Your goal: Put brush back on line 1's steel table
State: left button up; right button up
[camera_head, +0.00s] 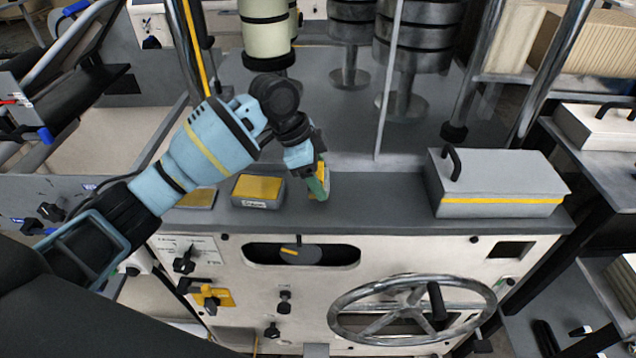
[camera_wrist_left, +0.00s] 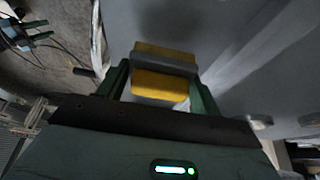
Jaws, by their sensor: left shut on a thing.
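My left gripper (camera_head: 318,185) is over the front strip of a grey machine top (camera_head: 380,206), right of a small labelled yellow-topped box. In the left wrist view its green fingers (camera_wrist_left: 160,82) are shut on a yellow block with a grey band (camera_wrist_left: 163,87), which seems to be the brush. In the head view only a little yellow of the brush (camera_head: 325,172) shows beside the fingers. I cannot tell whether it touches the top. I cannot tell which surface is line 1's steel table. My right gripper is not in view.
The yellow-topped box (camera_head: 257,190) and another yellow-topped piece (camera_head: 197,198) are left of the gripper. A grey case with a yellow stripe (camera_head: 497,183) stands at right. A thin upright rod (camera_head: 389,85) and dark rollers rise behind. A handwheel (camera_head: 412,308) is on the front panel.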

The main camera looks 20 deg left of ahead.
pick_arm(q)
jog(key=shift+a+f, duration=0.1)
jog(key=shift+f, duration=1.2)
jog(key=shift+f, duration=0.2)
jog(key=o, duration=1)
jog(key=shift+c, duration=0.2)
jog(key=shift+r, duration=0.15)
jog(key=v, duration=1.2)
jog(key=shift+p, duration=0.3)
jog(key=shift+s, duration=0.1)
